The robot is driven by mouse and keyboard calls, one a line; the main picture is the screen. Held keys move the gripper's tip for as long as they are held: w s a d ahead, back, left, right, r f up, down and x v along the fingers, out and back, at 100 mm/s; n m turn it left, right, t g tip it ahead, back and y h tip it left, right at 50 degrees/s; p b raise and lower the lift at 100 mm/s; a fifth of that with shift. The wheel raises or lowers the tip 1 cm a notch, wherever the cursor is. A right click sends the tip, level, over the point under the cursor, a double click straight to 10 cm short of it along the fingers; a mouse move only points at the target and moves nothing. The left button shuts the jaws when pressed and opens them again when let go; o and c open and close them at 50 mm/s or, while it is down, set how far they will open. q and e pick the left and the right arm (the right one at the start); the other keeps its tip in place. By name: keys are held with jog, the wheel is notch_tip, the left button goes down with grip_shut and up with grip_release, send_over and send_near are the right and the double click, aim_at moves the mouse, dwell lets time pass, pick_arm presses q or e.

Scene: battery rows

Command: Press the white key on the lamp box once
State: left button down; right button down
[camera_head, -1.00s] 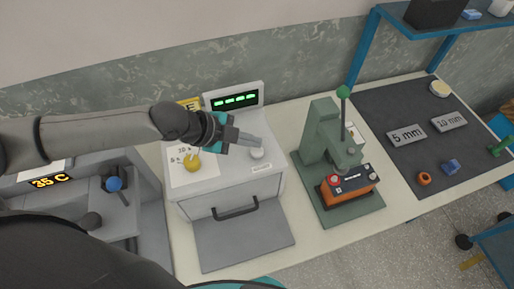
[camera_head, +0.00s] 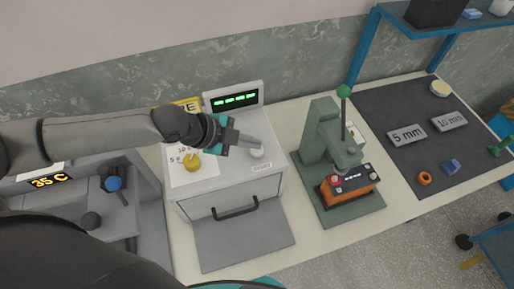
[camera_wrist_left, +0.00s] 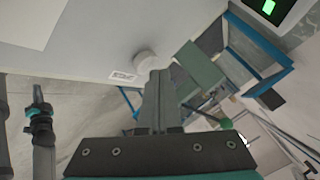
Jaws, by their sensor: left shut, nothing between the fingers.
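The lamp box (camera_head: 235,188) is a pale grey box with a drawer handle on its front and a green lit display at its back. The white key (camera_head: 257,153) is a small round button on its top, near the right edge, above a small label. In the left wrist view the white key (camera_wrist_left: 146,60) shows just beyond the fingertips. My left gripper (camera_head: 258,143) is shut and empty, with its tips just behind and above the key. In the left wrist view the left gripper (camera_wrist_left: 158,74) partly overlaps the key; I cannot tell whether they touch. My right gripper is not in view.
A yellow knob (camera_head: 192,162) sits on the box top, left of the key. A green press (camera_head: 325,140) with an orange block (camera_head: 348,190) stands to the right. A dark mat (camera_head: 400,100) with labelled plates lies farther right. A unit reading 35 C (camera_head: 50,182) is at left.

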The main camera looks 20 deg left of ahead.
aim_at(252, 151)
pick_arm(q)
jog(key=shift+f, duration=0.55)
dwell(0.7)
jog(key=shift+r, duration=0.1)
jog(key=shift+r+p, duration=0.75)
jog(key=shift+r, duration=0.1)
notch_tip(252, 151, up, 5)
jog(key=p, duration=0.5)
jog(key=shift+r, duration=0.1)
dwell(0.7)
